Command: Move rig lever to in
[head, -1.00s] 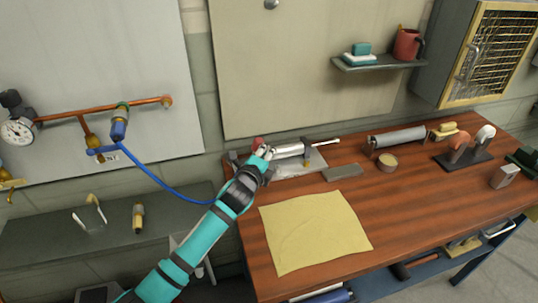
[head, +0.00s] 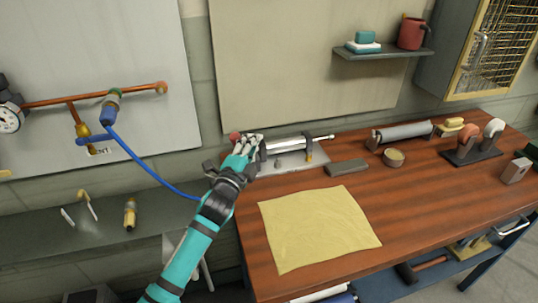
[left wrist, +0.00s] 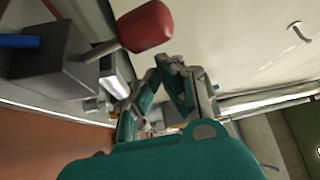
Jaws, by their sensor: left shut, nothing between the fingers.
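The rig, a silver cylinder (head: 288,145) with a thin rod on a metal base plate, lies at the back left of the wooden bench. A red knob (head: 235,136), seemingly its lever's end, shows at its left end. My left gripper (head: 252,143) is shut and empty, close to the right of the knob and in front of the rig's left end. In the left wrist view the red knob (left wrist: 145,25) is beside the gripper fingers (left wrist: 182,88), with a visible gap. The lever's lower part is partly hidden. My right gripper is out of view.
A yellow cloth (head: 318,228) lies on the bench front. A grey block (head: 347,167), a roll (head: 402,133) and a small round tin (head: 393,157) are right of the rig. A blue hose (head: 150,172) hangs at the left from the wall pipe.

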